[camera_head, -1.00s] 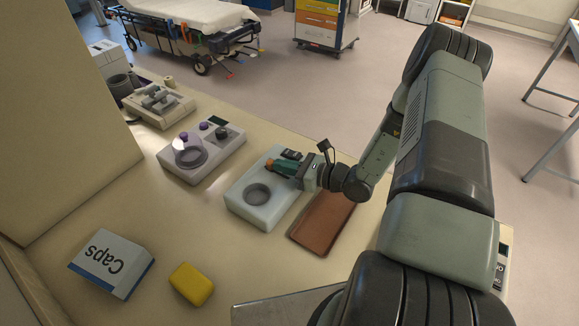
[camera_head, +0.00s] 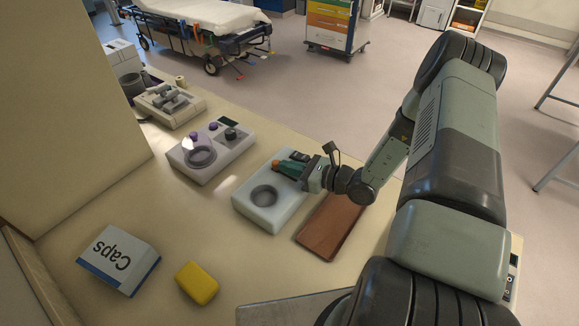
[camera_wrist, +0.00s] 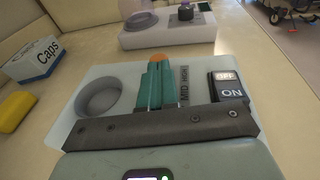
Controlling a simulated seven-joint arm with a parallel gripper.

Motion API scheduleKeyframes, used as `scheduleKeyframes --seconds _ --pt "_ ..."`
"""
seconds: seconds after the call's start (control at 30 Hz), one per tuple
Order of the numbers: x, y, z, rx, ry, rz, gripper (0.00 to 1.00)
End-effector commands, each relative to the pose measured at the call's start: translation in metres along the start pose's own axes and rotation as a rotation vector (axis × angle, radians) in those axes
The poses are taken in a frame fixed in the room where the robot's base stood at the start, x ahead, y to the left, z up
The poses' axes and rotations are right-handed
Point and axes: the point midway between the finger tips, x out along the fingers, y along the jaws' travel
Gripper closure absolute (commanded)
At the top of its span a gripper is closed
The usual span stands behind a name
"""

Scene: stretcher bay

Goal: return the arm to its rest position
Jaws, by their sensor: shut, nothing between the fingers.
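My gripper (camera_head: 277,165) is over the back part of a pale device (camera_head: 243,207) with a round dark ring on its top. In the wrist view my gripper's green fingers (camera_wrist: 157,62), with an orange tip, are together and hold nothing. They point across the device's top, between the grey ring (camera_wrist: 99,97) and the OFF/ON switch (camera_wrist: 229,88). The ON side of the switch is dark and the OFF side pale. I cannot tell whether the fingers touch the device. My arm reaches in from the right of the head view.
A brown flat pad (camera_head: 331,226) lies right of the device. A second device with purple knobs (camera_head: 212,152) and a grey instrument (camera_head: 170,104) stand behind left. A Caps box (camera_head: 119,260) and a yellow block (camera_head: 197,284) lie at front left. The bench between them is bare.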

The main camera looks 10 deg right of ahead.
Motion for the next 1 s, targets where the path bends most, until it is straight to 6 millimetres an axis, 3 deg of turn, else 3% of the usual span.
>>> scheduleKeyframes --seconds 0.4,0.77,0.87,1.0 --pt "-0.067 -0.001 0.000 0.005 0.003 -0.008 1.00" --pt "-0.079 0.000 0.002 0.002 0.005 -0.002 1.00" --pt "-0.077 0.003 0.016 -0.042 0.016 0.041 1.00" --pt "-0.072 0.018 0.063 -0.195 0.059 0.198 1.00"
